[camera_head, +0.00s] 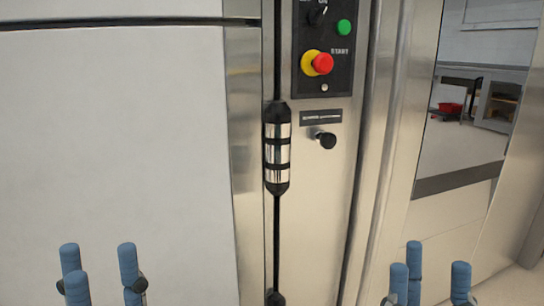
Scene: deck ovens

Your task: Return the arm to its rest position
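My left gripper (99,272) shows at the bottom left, with blue fingertips pointing up. Its fingers are spread with an empty gap between them. My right gripper (433,276) shows at the bottom right, also with blue fingertips up and spread apart, holding nothing. Both stand low in the view, in front of the oven front and apart from each other. The rest of both arms is out of view below the frame.
A large pale oven panel (115,150) fills the left.

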